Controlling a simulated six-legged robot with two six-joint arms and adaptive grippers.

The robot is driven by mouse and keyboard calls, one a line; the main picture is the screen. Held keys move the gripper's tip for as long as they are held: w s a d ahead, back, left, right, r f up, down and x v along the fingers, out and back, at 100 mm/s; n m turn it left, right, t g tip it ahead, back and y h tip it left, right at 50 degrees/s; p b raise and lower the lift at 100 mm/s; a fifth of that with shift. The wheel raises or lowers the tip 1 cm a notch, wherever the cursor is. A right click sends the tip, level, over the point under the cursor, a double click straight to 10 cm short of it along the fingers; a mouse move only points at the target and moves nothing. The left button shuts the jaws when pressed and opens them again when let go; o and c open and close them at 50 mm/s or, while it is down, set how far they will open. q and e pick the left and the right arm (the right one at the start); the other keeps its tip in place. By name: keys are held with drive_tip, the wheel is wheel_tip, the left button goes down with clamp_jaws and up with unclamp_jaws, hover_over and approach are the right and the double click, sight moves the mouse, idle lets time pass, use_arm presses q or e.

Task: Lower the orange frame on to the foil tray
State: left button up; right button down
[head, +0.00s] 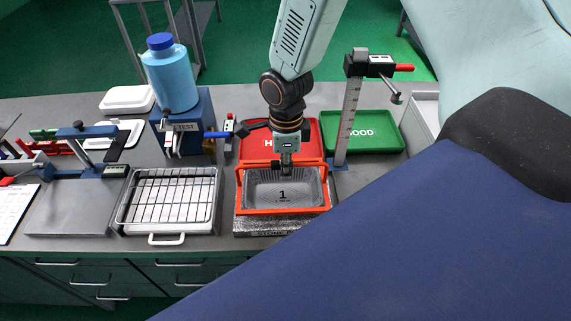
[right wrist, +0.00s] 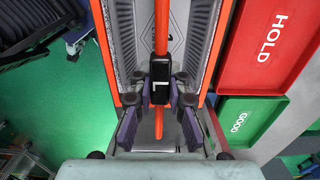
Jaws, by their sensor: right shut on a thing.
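The orange frame (head: 290,211) is at the rim of the foil tray (head: 262,190) and looks roughly level. I cannot tell whether it touches the rim all round. The tray is clear-grey, marked 1, and sits on a speckled block (head: 285,224). My right gripper (head: 286,166) points down over the tray's far half. In the right wrist view my right gripper (right wrist: 160,88) is shut on the frame's orange crossbar (right wrist: 162,28) at a black grip. The ribbed tray wall (right wrist: 123,38) shows beside it. My left gripper is not in view.
A red HOLD tray (head: 254,142) lies behind the frame, and a green GOOD tray (head: 370,130) lies right of an upright gauge (head: 348,112). A wire rack in a white tray (head: 165,228) stands to the left. A blue bottle (head: 170,75) stands behind.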

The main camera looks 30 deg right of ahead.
sight(286, 196)
drive_tip(key=shift+f, duration=0.15)
drive_tip(key=shift+w+d+f, duration=0.1)
drive_tip(key=shift+w+f, duration=0.05)
drive_tip(key=shift+f, duration=0.15)
drive_tip(key=shift+f+b, duration=0.3)
drive_tip(key=shift+b, duration=0.05)
drive_tip(key=shift+f, duration=0.1)
idle(0.3)
drive_tip(key=shift+f, duration=0.3)
drive_tip(key=shift+f+b, duration=0.15)
drive_tip(key=shift+b, duration=0.2)
drive_tip(key=shift+f+b, duration=0.55)
drive_tip(key=shift+f, duration=0.6)
idle(0.6)
